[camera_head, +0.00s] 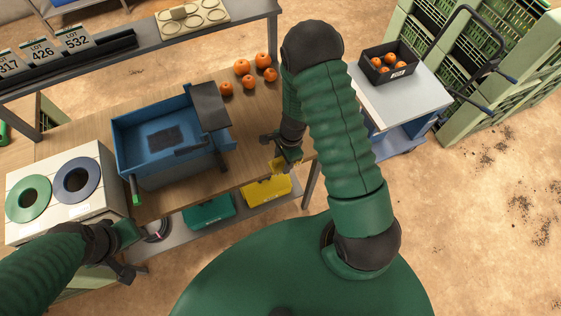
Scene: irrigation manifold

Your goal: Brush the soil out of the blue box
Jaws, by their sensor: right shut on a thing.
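The blue box (125,150) sits on the wooden table, open at the top. A dark rectangular patch (166,139) lies on its floor; I cannot tell whether it is soil or a fitting. A black panel (210,105) stands at the box's right side. My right gripper (284,160) is right of the box near the table's front edge, shut on a small yellow thing (277,166), mostly hidden by the gripper. I cannot make out a brush for sure. My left gripper (126,272) is low at the left, in front of the table and away from the box; its jaw opening is unclear.
Several oranges (242,67) lie on the table behind the box. A white bin with green and blue rings (87,205) stands left. Green (208,209) and yellow (266,190) bins sit on the lower shelf. A crate of oranges (389,62) stands on a cart at right.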

